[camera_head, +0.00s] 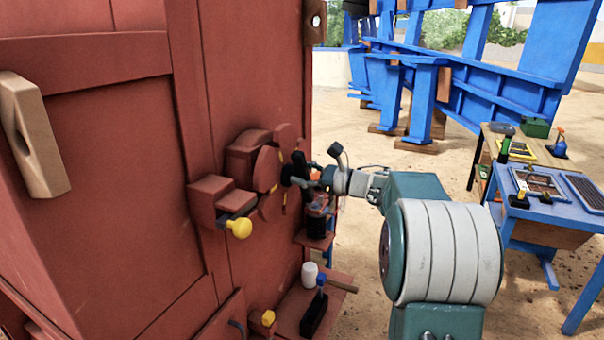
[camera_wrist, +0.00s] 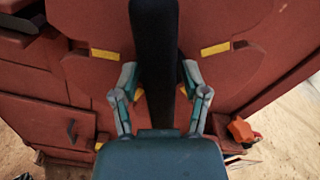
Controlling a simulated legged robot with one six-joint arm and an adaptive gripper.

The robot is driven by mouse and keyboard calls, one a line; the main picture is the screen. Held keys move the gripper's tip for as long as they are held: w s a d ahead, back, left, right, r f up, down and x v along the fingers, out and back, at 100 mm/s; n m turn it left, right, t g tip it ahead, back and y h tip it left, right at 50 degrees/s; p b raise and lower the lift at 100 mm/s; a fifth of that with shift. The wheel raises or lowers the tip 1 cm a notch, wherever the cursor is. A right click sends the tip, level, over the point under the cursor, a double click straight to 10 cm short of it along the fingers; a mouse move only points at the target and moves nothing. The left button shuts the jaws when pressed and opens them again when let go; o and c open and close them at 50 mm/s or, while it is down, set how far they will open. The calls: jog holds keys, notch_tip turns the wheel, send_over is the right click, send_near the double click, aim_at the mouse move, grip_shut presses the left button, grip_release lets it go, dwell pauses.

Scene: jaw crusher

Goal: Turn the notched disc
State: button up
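The notched disc (camera_head: 270,168) is a red round plate with yellow marks on the side of the red crusher. My gripper (camera_head: 303,178) is at the disc's right side in the head view. In the wrist view my gripper (camera_wrist: 160,80) has one finger on each side of the black bar, close to its edges. Whether the fingers touch the bar is not clear. The bar's lower part is hidden behind my gripper.
A yellow knob (camera_head: 239,228) sticks out left of the disc. An orange part (camera_wrist: 241,129) lies right of my gripper. Blue benches with tools stand at right; sandy ground between is clear.

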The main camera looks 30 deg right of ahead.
grip_shut()
jog(key=shift+m, duration=0.5)
jog(key=shift+r, duration=0.1)
jog(key=o, duration=0.6)
grip_release()
jog(key=shift+w+d, duration=0.1)
jog(key=shift+c, duration=0.2)
